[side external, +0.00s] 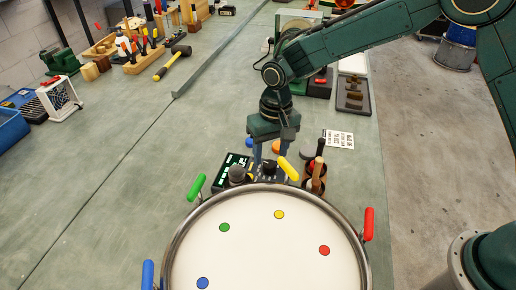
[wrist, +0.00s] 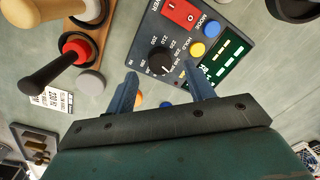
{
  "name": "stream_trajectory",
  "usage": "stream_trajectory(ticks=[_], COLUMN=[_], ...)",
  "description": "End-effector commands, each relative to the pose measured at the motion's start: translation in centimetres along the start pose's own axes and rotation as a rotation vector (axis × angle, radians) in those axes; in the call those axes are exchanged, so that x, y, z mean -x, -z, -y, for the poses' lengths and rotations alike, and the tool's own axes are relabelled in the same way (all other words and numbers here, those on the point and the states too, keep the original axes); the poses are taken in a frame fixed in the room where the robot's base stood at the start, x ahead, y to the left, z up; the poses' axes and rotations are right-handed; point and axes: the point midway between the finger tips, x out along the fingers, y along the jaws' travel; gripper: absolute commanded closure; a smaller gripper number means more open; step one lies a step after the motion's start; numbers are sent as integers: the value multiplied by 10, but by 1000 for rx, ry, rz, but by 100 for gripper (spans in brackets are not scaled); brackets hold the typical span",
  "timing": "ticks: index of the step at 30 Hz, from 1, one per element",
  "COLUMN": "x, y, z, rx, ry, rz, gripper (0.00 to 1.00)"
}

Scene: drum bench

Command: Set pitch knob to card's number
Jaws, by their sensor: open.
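The pitch knob (wrist: 161,61) is black with a white pointer line, set in a dark control panel (wrist: 151,33) ringed with small white numbers. Its pointer slants toward the lower right in the wrist view; the exact number is too small to read surely. My gripper (wrist: 161,72) is open, its two blue fingers on either side of the knob's near edge, with no clear contact. In the side view my gripper (side external: 270,158) points down over the panel. A white printed card (side external: 338,139) lies right of it; the wrist view also shows it (wrist: 52,101), its number not clearly legible.
The panel carries a red switch (wrist: 181,14), yellow button (wrist: 196,49), blue button (wrist: 211,28) and green display (wrist: 222,55). A drum (side external: 266,245) with coloured handles stands close in front. Wooden-handled pieces (side external: 316,170) stand right of the panel.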

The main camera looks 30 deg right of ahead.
Motion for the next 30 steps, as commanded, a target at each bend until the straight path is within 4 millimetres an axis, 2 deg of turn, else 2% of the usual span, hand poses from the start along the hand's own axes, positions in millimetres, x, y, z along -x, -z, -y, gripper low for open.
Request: stream_trajectory(ticks=[3, 9, 20, 27, 30], x=[-15, -29, -32, -31, -31], y=[0, 0, 0, 0, 0], z=[0, 0, 0, 0, 0], rx=[0, 0, 0, 0, 1], ry=[-1, -1, 0, 0, 0], rz=[2, 1, 0, 0, 0], gripper=[47, 47, 47, 91, 91])
